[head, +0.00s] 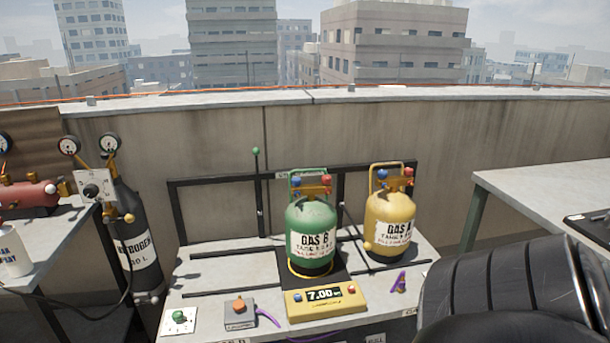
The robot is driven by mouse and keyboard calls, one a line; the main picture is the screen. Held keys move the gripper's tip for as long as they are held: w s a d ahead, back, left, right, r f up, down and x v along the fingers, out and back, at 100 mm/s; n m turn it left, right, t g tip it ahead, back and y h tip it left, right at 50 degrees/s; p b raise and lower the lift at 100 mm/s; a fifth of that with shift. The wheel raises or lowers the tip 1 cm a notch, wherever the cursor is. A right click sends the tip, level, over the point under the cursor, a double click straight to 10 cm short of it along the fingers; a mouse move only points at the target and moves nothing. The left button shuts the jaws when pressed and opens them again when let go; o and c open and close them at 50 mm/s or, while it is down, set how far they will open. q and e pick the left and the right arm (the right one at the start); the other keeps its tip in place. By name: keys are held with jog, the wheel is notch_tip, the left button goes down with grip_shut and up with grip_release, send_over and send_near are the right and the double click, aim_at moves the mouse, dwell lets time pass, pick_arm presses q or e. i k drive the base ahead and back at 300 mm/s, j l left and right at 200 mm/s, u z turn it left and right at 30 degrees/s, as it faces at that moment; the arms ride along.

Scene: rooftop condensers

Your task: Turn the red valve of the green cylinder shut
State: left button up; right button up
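The green cylinder (311,217), labelled GAS B, stands upright on the scale's dark plate on the middle bench. Its red valve (326,180) is at the top right, beside a blue valve (296,181) at the top left, under the green handle frame. I cannot tell from here how far the red valve is turned. Neither of my grippers shows in the head view. A dark ribbed part, likely my own arm, fills the lower right corner and hides part of the bench there.
A yellow cylinder (388,222), labelled GAS A, stands close on the right with its own red and blue valves. The yellow scale display (326,303) reads 7.00 in front. A black nitrogen cylinder (135,240) stands left. A concrete parapet (230,135) is behind.

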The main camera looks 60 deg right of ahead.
aim_at(326, 179)
jog(key=l+u, duration=0.2)
jog(key=l, duration=0.25)
jog(key=k+l+u, duration=0.2)
jog(key=l, duration=0.25)
jog(key=k+l+u, duration=0.1)
jog(key=l, duration=0.8)
jog(key=k+u, duration=0.05)
